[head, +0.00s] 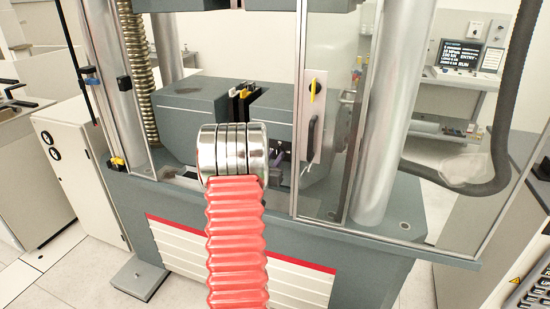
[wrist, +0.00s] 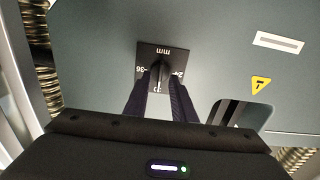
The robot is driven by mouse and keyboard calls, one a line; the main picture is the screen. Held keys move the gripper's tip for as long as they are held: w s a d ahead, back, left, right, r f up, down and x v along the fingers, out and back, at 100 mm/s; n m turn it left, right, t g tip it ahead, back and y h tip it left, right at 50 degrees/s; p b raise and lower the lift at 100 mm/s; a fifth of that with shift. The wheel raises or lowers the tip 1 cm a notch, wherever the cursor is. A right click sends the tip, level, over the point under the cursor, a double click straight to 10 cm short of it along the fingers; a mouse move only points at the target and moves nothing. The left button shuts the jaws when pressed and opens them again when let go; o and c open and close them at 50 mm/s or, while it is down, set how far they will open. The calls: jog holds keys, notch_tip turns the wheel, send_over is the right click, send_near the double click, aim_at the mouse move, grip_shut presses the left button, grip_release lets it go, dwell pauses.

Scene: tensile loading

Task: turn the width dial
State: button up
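The width dial (wrist: 158,71) is a dark knob on a black square plate in the wrist view. The plate is marked "mm" with numbers around the knob, and is on a grey-green machine face. My gripper (wrist: 160,80) reaches toward it, with one dark finger on each side of the knob's lower part. The fingers stand apart, and a narrow gap seems to show between them and the knob; I cannot tell whether they touch it. In the head view my own red bellows and metal wrist hide the gripper and the dial.
A yellow warning triangle (wrist: 260,85) and a dark opening (wrist: 240,112) are right of the dial. In the head view, a clear guard door with a handle plate (head: 312,118) stands right of my arm. A thick column (head: 392,110) and a coiled screw (head: 137,65) flank the grey grip housing (head: 190,105).

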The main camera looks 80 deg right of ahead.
jog(key=shift+d, duration=0.4)
